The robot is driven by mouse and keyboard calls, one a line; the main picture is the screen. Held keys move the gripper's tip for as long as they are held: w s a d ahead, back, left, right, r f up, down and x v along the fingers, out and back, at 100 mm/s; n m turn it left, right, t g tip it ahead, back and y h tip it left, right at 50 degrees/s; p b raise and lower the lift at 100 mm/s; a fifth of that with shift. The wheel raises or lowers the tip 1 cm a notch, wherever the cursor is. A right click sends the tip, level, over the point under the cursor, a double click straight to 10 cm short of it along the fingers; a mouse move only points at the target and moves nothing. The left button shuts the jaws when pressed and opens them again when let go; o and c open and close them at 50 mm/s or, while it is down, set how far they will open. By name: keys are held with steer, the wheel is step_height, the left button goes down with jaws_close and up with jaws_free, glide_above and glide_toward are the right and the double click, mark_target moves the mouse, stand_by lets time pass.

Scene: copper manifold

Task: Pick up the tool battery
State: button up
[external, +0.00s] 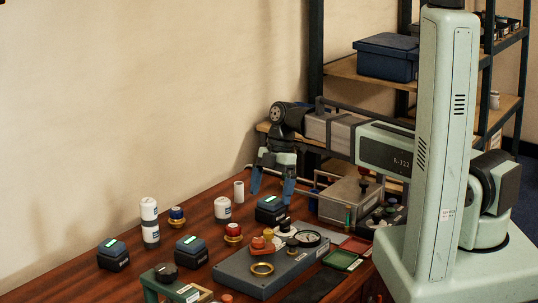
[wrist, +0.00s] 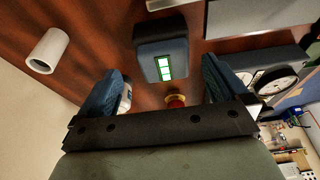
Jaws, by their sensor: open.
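A dark blue tool battery (external: 270,210) with a green lit display stands on the wooden table. It also shows in the wrist view (wrist: 161,48), centred ahead of the fingers. My gripper (external: 272,190) is open and points down, with its blue fingertips around or just above this battery in the external view. In the wrist view my gripper (wrist: 161,66) has one finger on each side of the battery's line, with nothing held. I cannot tell whether the fingers touch it. Two similar blue blocks with green displays stand farther left, one (external: 191,251) nearer the middle and one (external: 113,255) at the left.
A white cylinder (external: 239,191) stands close to the battery's left. A red knob on a brass base (external: 233,233) and a grey panel with a gauge (external: 262,275) are in front. A metal box (external: 345,200) stands to the right. White canisters (external: 150,222) stand at left.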

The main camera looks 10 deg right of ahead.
mark_target(271, 199)
steer(key=shift+d+x, duration=0.2)
steer(key=shift+x, duration=2.45)
steer(key=shift+s, duration=0.2)
steer(key=shift+c, duration=0.4)
steer(key=c, duration=1.2)
steer(key=shift+c, duration=0.4)
steer(key=shift+r, duration=0.15)
